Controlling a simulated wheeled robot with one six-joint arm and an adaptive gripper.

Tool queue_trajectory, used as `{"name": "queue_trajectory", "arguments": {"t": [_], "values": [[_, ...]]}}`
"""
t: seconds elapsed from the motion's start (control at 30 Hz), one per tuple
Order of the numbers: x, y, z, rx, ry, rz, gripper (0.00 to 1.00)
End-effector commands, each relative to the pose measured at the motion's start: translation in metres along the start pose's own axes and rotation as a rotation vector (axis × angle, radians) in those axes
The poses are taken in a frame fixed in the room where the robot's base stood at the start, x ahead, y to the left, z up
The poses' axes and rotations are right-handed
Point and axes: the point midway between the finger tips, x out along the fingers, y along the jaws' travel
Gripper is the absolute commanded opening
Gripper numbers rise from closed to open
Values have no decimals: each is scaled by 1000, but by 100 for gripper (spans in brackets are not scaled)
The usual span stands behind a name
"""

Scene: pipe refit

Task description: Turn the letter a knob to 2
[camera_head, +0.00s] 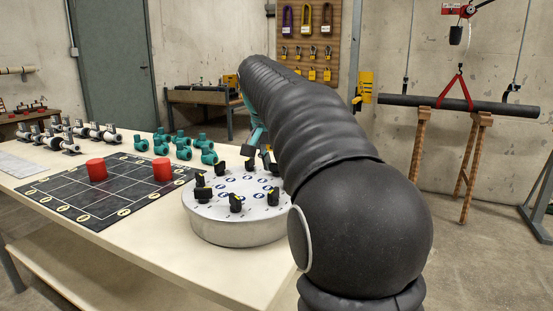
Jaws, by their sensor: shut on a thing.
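A round grey metal drum (238,229) stands on the table with a ring of small black knobs on its top. Nearer knobs show clearly, such as the front knob (236,203), with yellow marks on them. Blue round labels sit by the knobs, too small to read, so I cannot tell which knob is letter a. My gripper (255,152) is at the far side of the drum top, partly hidden behind my own dark arm. It is shut at a knob there; the fingertips and that knob are mostly hidden.
A black gridded mat (85,213) with two red cylinders (97,169) lies left of the drum on the pale table (150,255). Teal pipe fittings (183,152) and grey valves (102,134) stand behind it. A hanging dark pipe (460,103) and wooden stands are at the right.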

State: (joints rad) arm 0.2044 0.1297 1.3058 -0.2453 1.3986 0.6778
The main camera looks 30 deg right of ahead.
Motion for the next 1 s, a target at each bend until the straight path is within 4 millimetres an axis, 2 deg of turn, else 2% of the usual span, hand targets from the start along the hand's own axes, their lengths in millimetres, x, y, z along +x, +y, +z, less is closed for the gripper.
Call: {"name": "queue_trajectory", "arguments": {"t": [0.5, 1.0], "values": [[1, -3, -1, 384, 0, 159, 4], [0, -3, -1, 511, 0, 211, 4]]}}
